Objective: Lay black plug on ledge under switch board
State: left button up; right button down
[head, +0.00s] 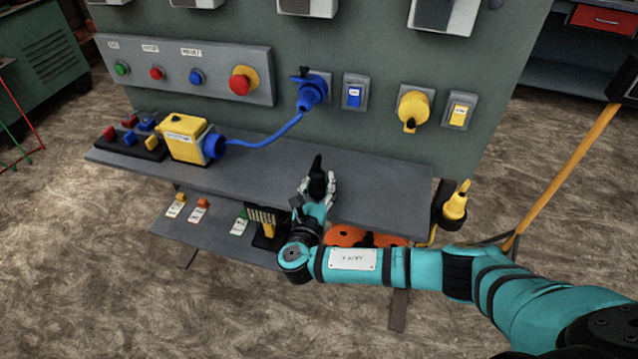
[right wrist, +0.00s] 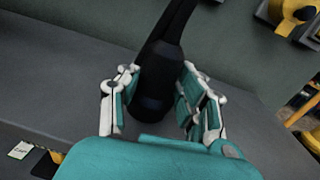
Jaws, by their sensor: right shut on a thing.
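The black plug (head: 317,170) is upright between the fingers of my right gripper (head: 318,186), over the front part of the grey ledge (head: 385,188). The right wrist view shows the plug (right wrist: 155,85) with my gripper's fingers (right wrist: 157,95) closed on both sides of it. The ledge (right wrist: 50,90) lies behind and below the plug. I cannot tell whether the plug touches it. The grey-green switch board (head: 370,55) rises behind the ledge. My left gripper is not in view.
A yellow box (head: 184,138) with a blue cable (head: 265,140) to a blue socket (head: 311,92) stands on the ledge's left part. A yellow plug (head: 456,205) hangs at the right end. A lower shelf (head: 215,225) holds tags. The ledge right of my gripper is clear.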

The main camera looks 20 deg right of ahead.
jog(key=c, duration=0.9)
grip_release()
jog(key=shift+o, duration=0.2)
jog(key=v, duration=1.2)
jog(key=s+d+f+m+g+y, duration=0.1)
jog(key=s+d+f+m+g, duration=0.15)
jog(key=f, duration=0.75)
jog(key=s+d+f+m+g+y, duration=0.2)
jog(key=f+m+g, duration=0.15)
jog(key=f, duration=0.65)
jog(key=s+d+f+m+g+y, duration=0.1)
jog(key=s+d+f+m+g, duration=0.15)
jog(key=f, duration=0.65)
jog(key=s+d+f+m+g+y, duration=0.1)
jog(key=s+f+m+g, duration=0.1)
jog(key=s+f+m, duration=0.4)
jog(key=s+d+f+m+g+y, duration=0.2)
jog(key=s+f+m, duration=0.5)
jog(key=s, duration=1)
jog(key=s+d+f+m+g+y, duration=0.1)
jog(key=s+f+m+g, duration=0.1)
jog(key=s+f+m, duration=0.4)
jog(key=s, duration=0.5)
jog(key=shift+s+d+f+y, duration=0.25)
jog(key=shift+y, duration=0.15)
